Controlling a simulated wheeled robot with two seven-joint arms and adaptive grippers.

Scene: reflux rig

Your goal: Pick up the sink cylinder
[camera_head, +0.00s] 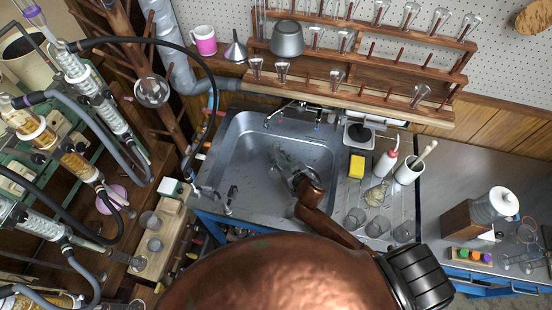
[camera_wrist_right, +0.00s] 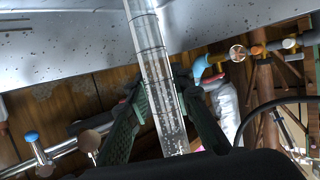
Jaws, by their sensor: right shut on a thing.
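The sink cylinder (camera_wrist_right: 150,50) is a clear glass tube with ring marks, in the right wrist view. It runs from the top edge down between the two green fingers of my right gripper (camera_wrist_right: 158,95), which is shut on it. In the head view my right gripper (camera_head: 287,163) is over the sink basin (camera_head: 239,158), its copper arm coming from below. The cylinder is hard to make out there, as the fingers and glare hide it. My left gripper is not in view.
A yellow sponge (camera_head: 357,166), a squeeze bottle (camera_head: 386,163), a white pot (camera_head: 410,170) and upturned beakers stand right of the sink. A tap (camera_head: 293,112) is at its back. A wooden glassware rack (camera_head: 350,93) hangs behind. Glass reflux columns (camera_head: 95,95) fill the left.

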